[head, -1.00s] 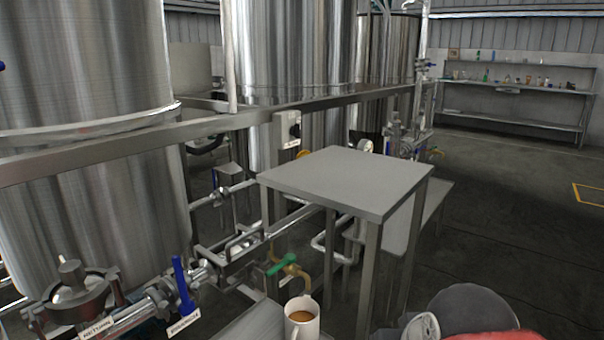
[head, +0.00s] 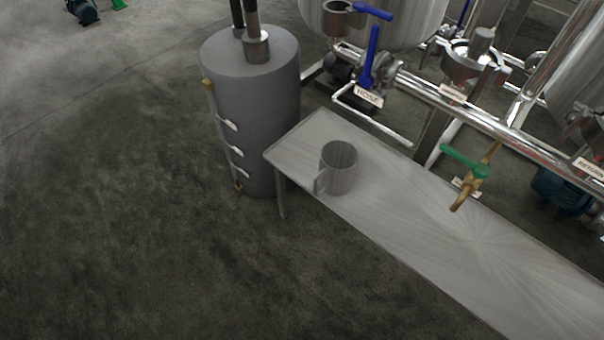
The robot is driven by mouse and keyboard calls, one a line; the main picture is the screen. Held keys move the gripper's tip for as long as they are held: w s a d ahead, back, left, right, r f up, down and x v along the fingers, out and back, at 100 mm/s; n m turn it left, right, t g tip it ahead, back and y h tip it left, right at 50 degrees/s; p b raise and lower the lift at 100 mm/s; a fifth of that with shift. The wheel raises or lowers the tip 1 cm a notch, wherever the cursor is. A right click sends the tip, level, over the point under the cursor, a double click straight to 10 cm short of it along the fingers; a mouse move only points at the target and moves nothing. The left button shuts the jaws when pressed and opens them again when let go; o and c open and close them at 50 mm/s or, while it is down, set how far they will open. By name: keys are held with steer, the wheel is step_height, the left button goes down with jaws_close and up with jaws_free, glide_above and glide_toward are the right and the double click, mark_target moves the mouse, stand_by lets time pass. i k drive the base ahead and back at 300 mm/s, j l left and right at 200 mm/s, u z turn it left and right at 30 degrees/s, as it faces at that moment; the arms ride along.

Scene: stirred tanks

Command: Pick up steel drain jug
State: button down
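A grey steel jug (head: 340,166) stands upright near the left end of a long, low steel bench (head: 408,225). Its handle is on its lower left side, toward the bench's front edge. The jug looks empty from above. My gripper is not in view.
A grey cylindrical tank (head: 254,110) with pipes on top stands close behind the bench's left end. Pipework with a blue-handled valve (head: 370,58) and a green-handled brass tap (head: 464,172) runs behind and over the bench. Open concrete floor (head: 140,240) lies at left and front.

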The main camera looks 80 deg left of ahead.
mark_target(338, 160)
steer(key=u, duration=2.7)
steer(key=i+l+u, duration=0.1)
steer(key=l+u, duration=0.85)
steer(key=i+j, duration=0.15)
steer(key=i, duration=0.05)
